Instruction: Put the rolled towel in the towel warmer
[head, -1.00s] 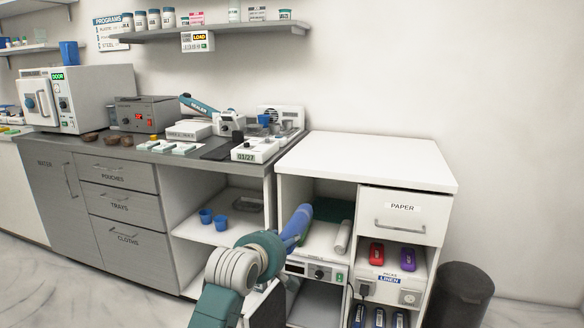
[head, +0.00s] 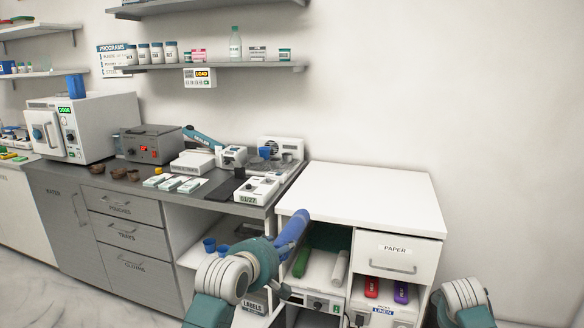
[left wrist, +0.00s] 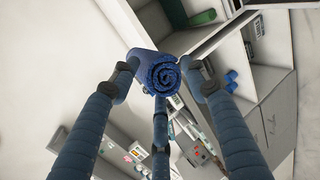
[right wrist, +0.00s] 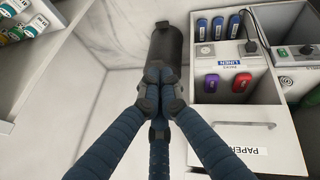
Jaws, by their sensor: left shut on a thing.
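The rolled towel (left wrist: 163,75) is blue, and its spiral end faces the left wrist camera. My left gripper (left wrist: 164,78) is shut on it. In the head view my left gripper (head: 304,217) is raised at the front left of the white cabinet; towel and blue fingers cannot be told apart there. The towel warmer appears to be the unit with a knob panel (head: 318,303) in the cabinet's left bay. A green roll (head: 301,262) and a white roll (head: 340,267) lie above that panel. My right gripper (right wrist: 160,87) has its fingers together, with nothing visible between them.
The white cabinet top (head: 365,195) is bare. A PAPER drawer (head: 398,256) is shut at right, above red and purple packs. A dark bin (right wrist: 168,45) stands beside the cabinet. Blue cups (head: 209,245) sit on an open shelf at left. The grey counter holds several devices.

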